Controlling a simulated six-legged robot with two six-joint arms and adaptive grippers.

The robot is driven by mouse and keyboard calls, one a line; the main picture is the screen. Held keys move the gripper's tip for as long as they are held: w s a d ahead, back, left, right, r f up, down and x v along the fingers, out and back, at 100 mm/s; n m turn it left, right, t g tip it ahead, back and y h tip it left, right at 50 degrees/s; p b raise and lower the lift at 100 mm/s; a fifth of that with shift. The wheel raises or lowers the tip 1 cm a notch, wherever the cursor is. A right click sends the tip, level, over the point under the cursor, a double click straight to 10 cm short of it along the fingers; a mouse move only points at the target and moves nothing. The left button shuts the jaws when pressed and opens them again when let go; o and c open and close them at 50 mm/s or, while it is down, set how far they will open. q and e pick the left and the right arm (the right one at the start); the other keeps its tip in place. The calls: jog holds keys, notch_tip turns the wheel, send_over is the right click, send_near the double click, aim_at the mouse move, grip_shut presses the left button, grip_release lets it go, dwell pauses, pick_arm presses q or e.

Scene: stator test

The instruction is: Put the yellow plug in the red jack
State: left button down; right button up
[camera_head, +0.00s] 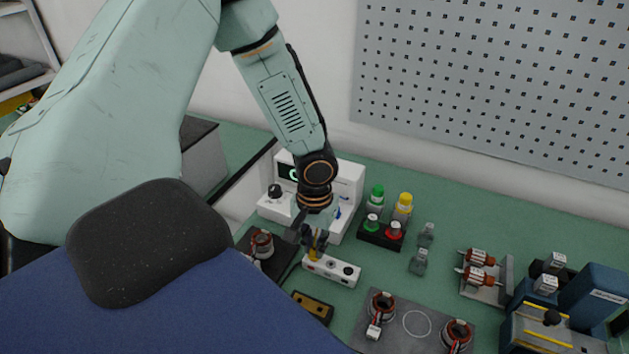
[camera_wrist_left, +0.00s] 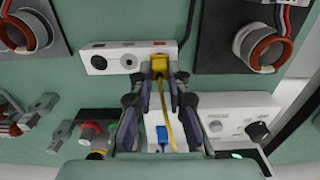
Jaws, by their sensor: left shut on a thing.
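My left gripper (camera_head: 315,242) reaches down to the left end of a white jack strip (camera_head: 343,272). It is shut on the yellow plug (camera_head: 314,252). In the left wrist view the yellow plug (camera_wrist_left: 160,63) sits between the fingertips (camera_wrist_left: 160,82), at the right end of the strip (camera_wrist_left: 113,55), with a yellow cable trailing back. The jack under the plug is hidden, and I cannot tell whether the plug is inside it or just above. Dark sockets show on the rest of the strip. My right gripper is not in view.
A white instrument (camera_head: 348,182) stands behind the strip; a blue plug (camera_wrist_left: 162,134) is by it. A button box (camera_head: 381,234) with green and red buttons is to the right. A black-yellow block (camera_head: 313,306) and a grey plate with copper coils (camera_head: 400,340) lie in front.

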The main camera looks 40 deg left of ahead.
pick_arm(q)
jog(key=shift+f, duration=0.2)
jog(key=c, duration=1.2)
grip_release()
notch_tip(320, 180, up, 12)
jog(key=shift+r, duration=0.1)
